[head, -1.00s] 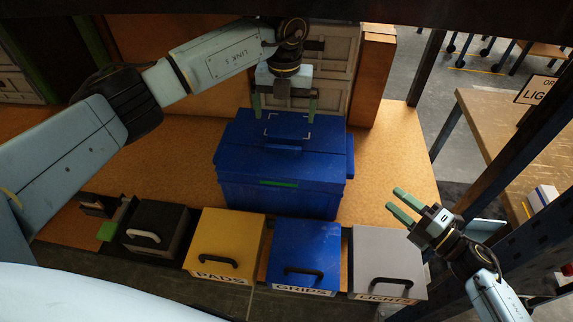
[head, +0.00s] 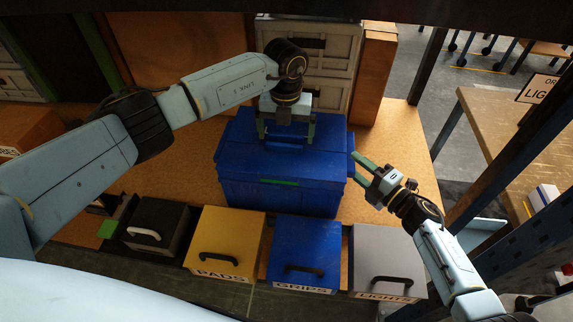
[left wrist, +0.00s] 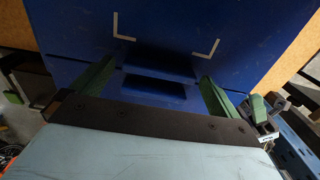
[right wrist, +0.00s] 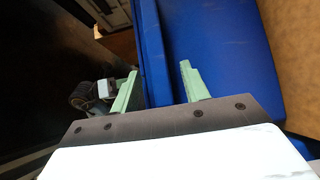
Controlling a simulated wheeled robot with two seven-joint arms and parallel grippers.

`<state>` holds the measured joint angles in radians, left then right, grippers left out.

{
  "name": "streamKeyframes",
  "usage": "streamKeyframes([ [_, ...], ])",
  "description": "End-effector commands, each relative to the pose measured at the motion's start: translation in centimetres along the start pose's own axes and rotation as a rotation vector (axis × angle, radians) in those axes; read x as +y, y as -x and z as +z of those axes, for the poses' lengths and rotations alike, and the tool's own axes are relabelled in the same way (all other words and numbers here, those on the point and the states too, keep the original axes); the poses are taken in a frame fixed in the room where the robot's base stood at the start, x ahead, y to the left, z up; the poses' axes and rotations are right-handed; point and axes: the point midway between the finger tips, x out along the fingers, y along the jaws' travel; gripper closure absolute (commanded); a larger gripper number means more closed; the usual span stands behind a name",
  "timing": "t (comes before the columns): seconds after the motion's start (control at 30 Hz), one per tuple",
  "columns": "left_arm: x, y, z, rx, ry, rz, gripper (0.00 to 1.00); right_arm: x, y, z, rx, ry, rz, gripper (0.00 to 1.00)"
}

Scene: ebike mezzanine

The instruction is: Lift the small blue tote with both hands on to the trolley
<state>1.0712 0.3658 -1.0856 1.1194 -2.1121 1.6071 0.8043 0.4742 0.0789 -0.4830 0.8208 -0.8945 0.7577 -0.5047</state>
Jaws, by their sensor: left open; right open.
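The blue tote (head: 285,196) stands upright on the wooden bench top, lid closed, with a green strip on its front. It also fills the upper part of the left wrist view (left wrist: 170,25), where white corner marks show on the lid. My left gripper (head: 287,134) is open and points down over the lid, with its green fingers either side of the lid's handle; I cannot tell whether they touch. My right gripper (head: 358,167) is open at the tote's right side. In the right wrist view the tote's side (right wrist: 210,50) lies close beyond its fingers. The trolley cannot be made out.
In front stand a black box (head: 157,226), a yellow PADS box (head: 231,236), a blue GRIPS box (head: 307,246) and a grey LIGHTS box (head: 388,262). White drawers (head: 333,60) stand behind. A dark blue post (head: 510,165) rises at right.

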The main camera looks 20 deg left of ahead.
Motion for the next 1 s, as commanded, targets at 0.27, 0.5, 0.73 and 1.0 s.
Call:
streamKeyframes([
  [0.27,0.01,-0.12,0.0,0.0,0.0,0.0,0.0,0.01,-0.17,-0.01,0.0,0.001,0.0,0.55],
  [0.5,0.02,-0.1,0.0,0.0,0.0,0.0,0.25,-0.01,-0.14,-0.01,0.0,0.0,0.0,0.79],
  [0.73,0.02,-0.09,0.0,0.0,0.0,0.0,0.55,-0.02,-0.13,-0.01,0.0,0.0,-0.001,1.0],
  [1.0,0.02,-0.08,0.01,0.0,0.0,0.0,0.9,-0.03,-0.12,-0.01,0.0,0.0,-0.001,1.0],
])
